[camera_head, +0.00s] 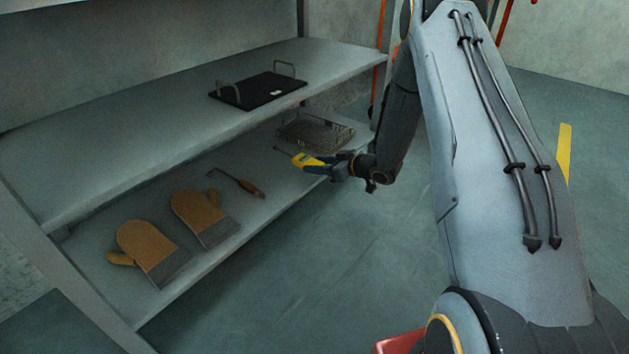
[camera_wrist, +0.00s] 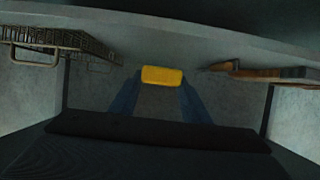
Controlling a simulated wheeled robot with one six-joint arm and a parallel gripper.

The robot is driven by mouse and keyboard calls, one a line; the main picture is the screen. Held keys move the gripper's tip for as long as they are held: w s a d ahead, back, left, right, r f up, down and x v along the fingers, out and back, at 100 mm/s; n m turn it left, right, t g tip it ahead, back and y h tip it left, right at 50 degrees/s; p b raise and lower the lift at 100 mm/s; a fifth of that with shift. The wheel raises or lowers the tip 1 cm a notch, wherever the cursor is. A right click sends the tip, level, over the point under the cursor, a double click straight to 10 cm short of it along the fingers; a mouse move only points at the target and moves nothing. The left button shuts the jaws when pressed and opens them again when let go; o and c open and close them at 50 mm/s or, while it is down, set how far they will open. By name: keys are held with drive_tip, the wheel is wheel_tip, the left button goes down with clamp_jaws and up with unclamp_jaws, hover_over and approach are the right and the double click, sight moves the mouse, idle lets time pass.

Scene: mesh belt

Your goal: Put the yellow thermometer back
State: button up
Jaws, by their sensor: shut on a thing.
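The yellow thermometer (camera_head: 306,160) has a yellow body and a thin dark probe that points left. It is in my gripper (camera_head: 329,166), over the lower shelf near its right end. In the wrist view the yellow body (camera_wrist: 162,76) sits between the two blue-grey fingertips (camera_wrist: 160,88), which are shut on it. I cannot tell from these views whether the thermometer touches the shelf.
The lower shelf (camera_head: 110,215) holds two tan mitts (camera_head: 150,250), a wooden-handled hook tool (camera_head: 240,184) left of my gripper, and a wire basket (camera_head: 318,130) behind it. The upper shelf (camera_head: 150,120) above bears a black tray (camera_head: 258,91) with handles.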

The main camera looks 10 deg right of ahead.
drive_tip(key=shift+f+b, duration=1.25)
drive_tip(key=shift+f, duration=1.45)
drive_tip(key=shift+f, duration=0.2)
drive_tip(key=o, duration=1.1)
drive_tip(key=shift+r, duration=0.1)
